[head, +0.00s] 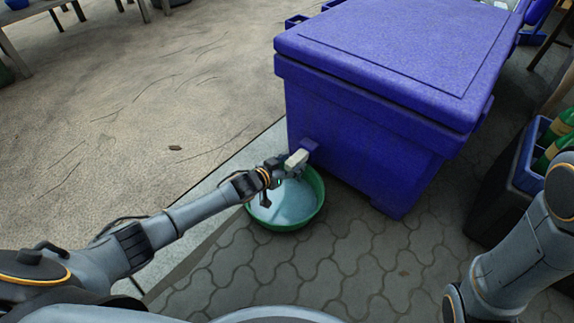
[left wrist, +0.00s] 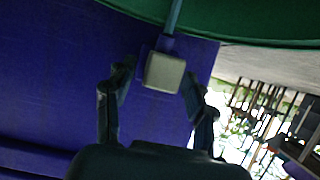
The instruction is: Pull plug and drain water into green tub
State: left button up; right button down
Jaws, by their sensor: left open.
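The blue cooler box (head: 365,135) stands on the paving, lid closed. A short purple spout (head: 309,145) sticks out low on its side, with a pale block-shaped plug (head: 297,159) at its end. The green tub (head: 318,210) sits below and holds pale blue water (head: 285,204). My left gripper (head: 280,165) is at the plug, above the tub. In the left wrist view the open left gripper (left wrist: 160,95) has its fingers either side of the plug (left wrist: 164,71), with gaps. A thin bluish stream (left wrist: 174,16) runs between spout and tub (left wrist: 250,20). My right gripper is out of view.
A dark crate (head: 495,190) with green bottles (head: 558,140) stands right of the cooler. A pale kerb strip (head: 225,165) runs behind the tub, with bare sandy ground (head: 130,110) beyond. Paving (head: 340,265) in front of the tub is clear.

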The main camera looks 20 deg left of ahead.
pick_arm(q)
jog(key=v, duration=1.2)
